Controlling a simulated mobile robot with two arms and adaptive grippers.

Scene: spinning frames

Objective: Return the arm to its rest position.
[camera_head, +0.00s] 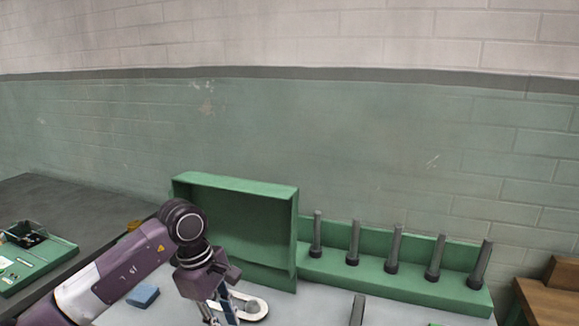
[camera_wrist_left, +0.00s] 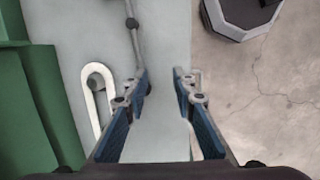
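My left arm comes in from the left in the head view and reaches over the pale table (camera_head: 300,310). Its gripper (camera_head: 222,312) points down near the front of the green open box, and its lower end is cut off by the frame edge. In the left wrist view the two blue-padded fingers (camera_wrist_left: 163,85) stand apart, with only bare table between them. The gripper is open and empty. A pale loop-shaped piece (camera_head: 255,308) lies just right of the gripper; it also shows in the left wrist view (camera_wrist_left: 90,88). My right gripper is not in view.
The green box (camera_head: 237,186) stands upright behind the gripper. A green rack (camera_head: 420,289) with several grey pegs is to its right. A blue block (camera_head: 143,295) lies left of the gripper. A grey rod (camera_head: 357,311) is at the front. The table edge drops to floor (camera_wrist_left: 270,110).

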